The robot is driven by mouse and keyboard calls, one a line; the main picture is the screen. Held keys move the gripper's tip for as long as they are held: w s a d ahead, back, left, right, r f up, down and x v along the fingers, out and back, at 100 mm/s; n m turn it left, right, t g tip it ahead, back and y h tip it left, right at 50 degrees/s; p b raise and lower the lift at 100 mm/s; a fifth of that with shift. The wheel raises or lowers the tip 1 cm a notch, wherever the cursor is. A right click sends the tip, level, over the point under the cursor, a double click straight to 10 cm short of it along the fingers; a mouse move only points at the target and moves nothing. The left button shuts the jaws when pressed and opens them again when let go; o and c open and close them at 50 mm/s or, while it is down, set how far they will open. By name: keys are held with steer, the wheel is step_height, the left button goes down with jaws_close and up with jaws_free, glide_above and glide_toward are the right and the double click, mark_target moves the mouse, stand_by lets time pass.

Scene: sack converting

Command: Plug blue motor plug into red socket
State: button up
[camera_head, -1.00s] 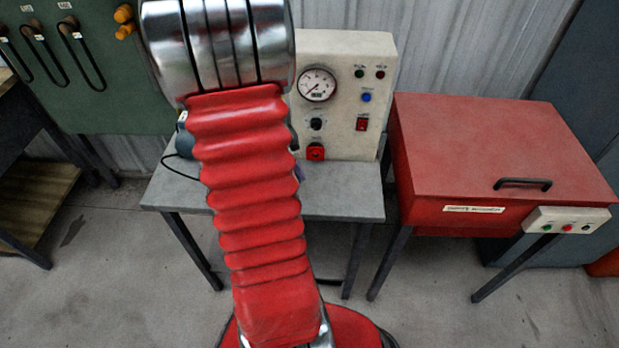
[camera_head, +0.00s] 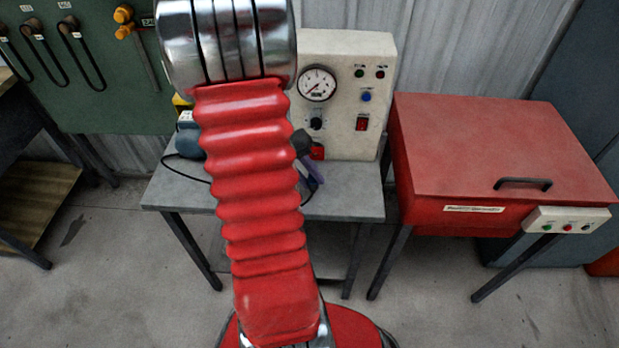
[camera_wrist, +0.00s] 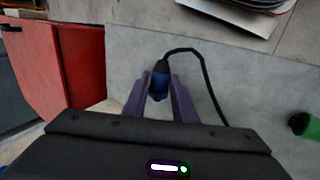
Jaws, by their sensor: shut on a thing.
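The blue motor plug (camera_wrist: 157,84) is between the purple fingertips of my gripper (camera_wrist: 161,79), which is shut on it. A black cable loops from the plug up and to the right. In the head view my gripper (camera_head: 313,173) shows only as a purple finger beside my red arm. The plug cannot be made out there. The red socket (camera_head: 318,151) is low on the cream panel's front, partly covered by a dark part of my wrist. My gripper shows just below the socket in the picture; their distance apart cannot be told. The socket cannot be made out in the wrist view.
The cream panel (camera_head: 345,75) with a gauge stands on the grey table (camera_head: 345,204). A grey-blue motor (camera_head: 187,139) with a black cable is left of my arm, partly hidden. A red lidded machine (camera_head: 490,150) stands right. A green object (camera_wrist: 304,124) lies right in the wrist view.

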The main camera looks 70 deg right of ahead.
steer(key=shift+w+d, duration=0.2)
steer(key=shift+d, duration=0.7)
steer(key=shift+w+d, duration=0.2)
steer(key=shift+d, duration=0.75)
steer(key=shift+w+d, duration=0.2)
steer(key=shift+d, duration=0.7)
steer(key=shift+w+d, duration=0.2)
steer(key=shift+d, duration=0.75)
stand_by(0.4)
steer(key=o, duration=1.1)
steer(key=shift+r, duration=0.1)
steer(key=v, duration=1.3)
steer(key=shift+w+r, duration=0.25)
